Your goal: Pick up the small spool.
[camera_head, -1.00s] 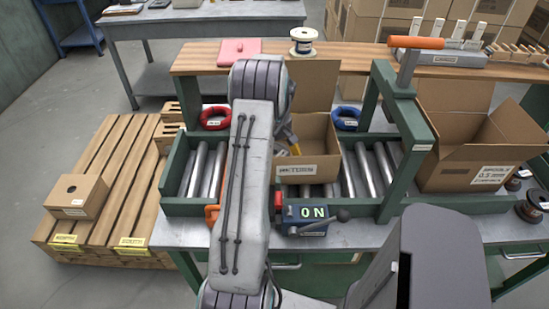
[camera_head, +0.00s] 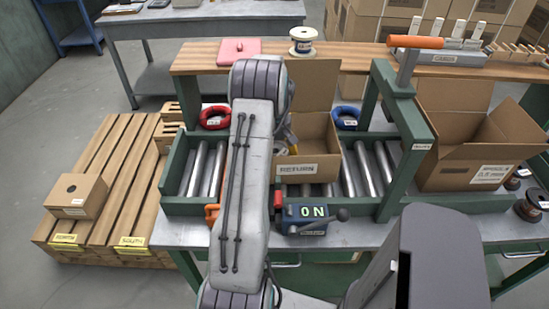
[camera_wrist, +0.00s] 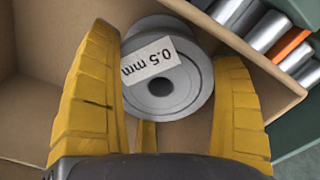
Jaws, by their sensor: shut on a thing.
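The small spool (camera_wrist: 168,75) is grey, with a white "0.5 mm" label on its flange, in the wrist view. My gripper (camera_wrist: 165,110) has its yellow fingers on either side of the spool and is shut on it. The spool is at the open return box, with the box's cardboard around it in the wrist view. In the head view my gripper (camera_head: 289,138) is at the left side of the return box (camera_head: 322,128), mostly behind my arm. A sliver of the spool (camera_head: 279,148) shows beside the arm there.
The box stands on a roller conveyor (camera_head: 205,170) with green rails. A green frame with an orange-handled lever (camera_head: 415,42) rises at right, near another open box (camera_head: 480,150). Another spool (camera_head: 303,41) stands on the wooden shelf behind.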

